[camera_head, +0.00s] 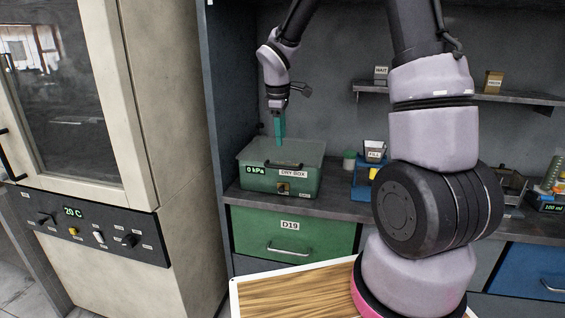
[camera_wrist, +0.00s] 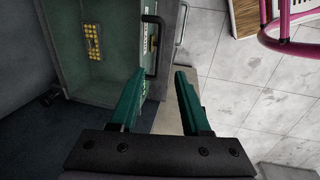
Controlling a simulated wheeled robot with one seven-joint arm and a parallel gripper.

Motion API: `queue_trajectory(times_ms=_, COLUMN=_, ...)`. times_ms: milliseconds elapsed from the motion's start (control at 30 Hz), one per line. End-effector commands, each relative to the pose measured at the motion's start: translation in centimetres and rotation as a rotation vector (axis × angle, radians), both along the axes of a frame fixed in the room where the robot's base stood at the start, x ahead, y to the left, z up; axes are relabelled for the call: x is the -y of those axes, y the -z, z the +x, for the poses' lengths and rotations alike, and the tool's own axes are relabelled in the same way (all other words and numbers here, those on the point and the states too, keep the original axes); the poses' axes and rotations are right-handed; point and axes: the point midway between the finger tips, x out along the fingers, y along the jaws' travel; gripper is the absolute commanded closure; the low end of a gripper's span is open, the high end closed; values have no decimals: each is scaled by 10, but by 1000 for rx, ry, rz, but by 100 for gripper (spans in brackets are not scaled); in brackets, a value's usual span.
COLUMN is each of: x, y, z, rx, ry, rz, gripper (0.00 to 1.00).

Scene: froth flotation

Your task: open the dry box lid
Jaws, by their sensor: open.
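The green dry box (camera_head: 257,178) stands on the bench at the left, with a "DRY BOX" label, a 0 kPa readout and a small latch (camera_head: 283,188) on its front. Its lid (camera_head: 301,150) lies shut on top. In the wrist view the lid (camera_wrist: 115,62) looks see-through, with a yellow dotted item below it. A black bar handle (camera_wrist: 156,38) runs along the lid's front edge. My gripper (camera_head: 279,142) points down over the lid. Its teal fingers (camera_wrist: 160,72) are apart and empty. The handle's near end appears between the fingertips; whether they touch it is unclear.
A beige oven (camera_head: 180,220) stands left of the bench. The green drawer D19 (camera_head: 318,236) is shut below the box. A rack with a "FILL" cup (camera_head: 374,152) stands to the right. A shelf (camera_head: 430,96) hangs behind my arm. A wall rises close behind the box.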

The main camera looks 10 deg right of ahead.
Motion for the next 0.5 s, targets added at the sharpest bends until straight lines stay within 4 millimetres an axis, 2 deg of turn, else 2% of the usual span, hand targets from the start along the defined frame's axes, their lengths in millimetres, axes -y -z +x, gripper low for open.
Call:
queue_trajectory(times_ms=167, x=2, y=21, z=3, rx=-4, ry=-4, rz=-1, gripper=53)
queue_trajectory(times_ms=500, x=7, y=82, z=13, rx=-4, ry=-2, rz=-1, gripper=53)
